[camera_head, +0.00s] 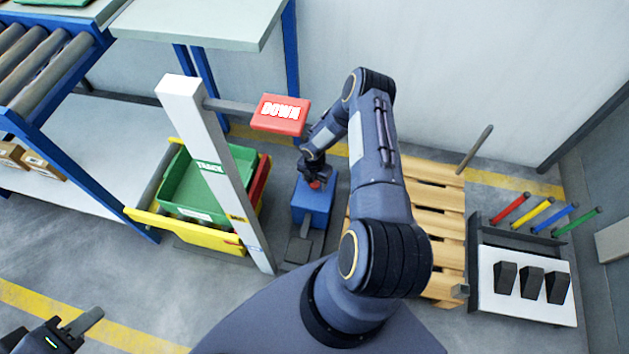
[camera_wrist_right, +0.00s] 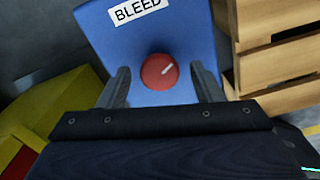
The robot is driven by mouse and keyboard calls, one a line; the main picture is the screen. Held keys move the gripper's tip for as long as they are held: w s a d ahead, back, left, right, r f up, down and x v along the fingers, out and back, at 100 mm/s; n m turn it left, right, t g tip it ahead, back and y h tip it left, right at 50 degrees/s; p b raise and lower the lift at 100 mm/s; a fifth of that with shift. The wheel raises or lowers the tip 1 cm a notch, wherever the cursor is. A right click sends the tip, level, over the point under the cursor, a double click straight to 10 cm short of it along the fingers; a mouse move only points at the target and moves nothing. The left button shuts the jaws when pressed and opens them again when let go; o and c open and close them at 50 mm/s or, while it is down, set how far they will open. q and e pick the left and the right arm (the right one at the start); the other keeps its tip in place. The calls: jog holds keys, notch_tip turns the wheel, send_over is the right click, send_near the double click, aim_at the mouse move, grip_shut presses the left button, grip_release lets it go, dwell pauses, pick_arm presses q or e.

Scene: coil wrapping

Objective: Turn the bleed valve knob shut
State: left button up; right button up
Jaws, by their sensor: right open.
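The bleed valve knob (camera_wrist_right: 159,72) is a round red knob with a white pointer mark, on a blue box (camera_wrist_right: 183,24) labelled BLEED. In the right wrist view the pointer slants up to the right. In the head view the blue box (camera_head: 311,205) stands at the centre and the red knob (camera_head: 315,185) shows on its top. My right gripper (camera_wrist_right: 160,90) is open, with one finger on each side of the knob and a visible gap to it on both sides. In the head view my right gripper (camera_head: 314,174) is over the box. My left gripper (camera_head: 84,322) is at the lower left, away from the box.
A white post (camera_head: 205,150) marked TRACK carries a red DOWN sign (camera_head: 280,114) close to my right gripper. A yellow bin (camera_head: 190,232) with a green crate (camera_head: 190,190) stands left. A wooden pallet (camera_head: 440,225) lies right of the box. A rack (camera_head: 515,255) stands further right.

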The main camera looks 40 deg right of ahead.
jog(key=shift+c, duration=0.3)
jog(key=c, duration=0.9)
